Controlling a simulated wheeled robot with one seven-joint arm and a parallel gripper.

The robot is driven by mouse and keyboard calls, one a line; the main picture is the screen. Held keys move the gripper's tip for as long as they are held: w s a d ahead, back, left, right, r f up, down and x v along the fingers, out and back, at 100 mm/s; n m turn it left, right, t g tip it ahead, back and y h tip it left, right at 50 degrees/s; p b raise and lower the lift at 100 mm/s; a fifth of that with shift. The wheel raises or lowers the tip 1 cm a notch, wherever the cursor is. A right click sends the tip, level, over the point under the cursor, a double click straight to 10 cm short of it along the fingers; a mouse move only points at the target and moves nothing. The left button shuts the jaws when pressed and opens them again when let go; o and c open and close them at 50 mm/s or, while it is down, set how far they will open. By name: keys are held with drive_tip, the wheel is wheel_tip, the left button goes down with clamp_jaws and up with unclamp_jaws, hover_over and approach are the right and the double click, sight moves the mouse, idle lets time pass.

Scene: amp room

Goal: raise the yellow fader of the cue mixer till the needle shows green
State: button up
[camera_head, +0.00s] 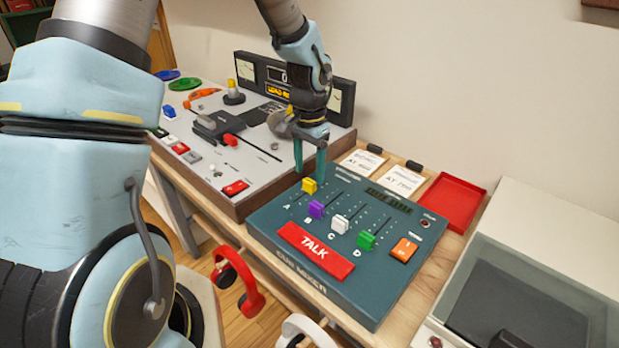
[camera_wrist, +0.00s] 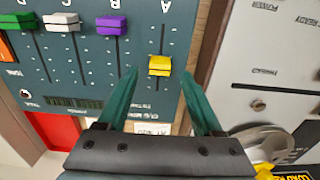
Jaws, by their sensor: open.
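The cue mixer (camera_head: 270,232) is a teal box with slots A to D. Its yellow fader (camera_head: 309,186) is in slot A, partway up and farther from its letter than the purple, white and green faders. My gripper (camera_head: 310,172) is open above it, fingers pointing down. In the wrist view the yellow fader (camera_wrist: 159,65) lies between the two teal fingertips with gaps on both sides; I cannot tell whether the tips reach its height. Two pale needle meters, left (camera_head: 246,70) and right (camera_head: 338,100), sit on the black panel behind; their needles are too small to read.
The grey console (camera_head: 235,165) with red buttons and a lever stands left of the mixer. A red TALK button (camera_head: 316,251) and orange button (camera_head: 404,249) are on the mixer. A red tray (camera_head: 455,202) lies behind it. Headphones (camera_head: 238,280) hang at the front edge.

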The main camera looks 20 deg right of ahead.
sight(309, 181)
wheel_tip(309, 181, up, 8)
drive_tip(key=shift+f+b, duration=0.25)
drive_tip(key=shift+b, duration=0.05)
drive_tip(key=s+a+n, duration=0.2)
drive_tip(key=a+n, duration=0.3)
drive_tip(key=a, duration=0.9)
drive_tip(key=s+a+r+n+t, duration=0.1)
drive_tip(key=a+n, duration=0.5)
drive_tip(key=a, duration=0.8)
drive_tip(key=shift+s+a+r+t, duration=0.2)
drive_tip(key=shift+s+t, duration=0.1)
drive_tip(key=shift+s, duration=0.2)
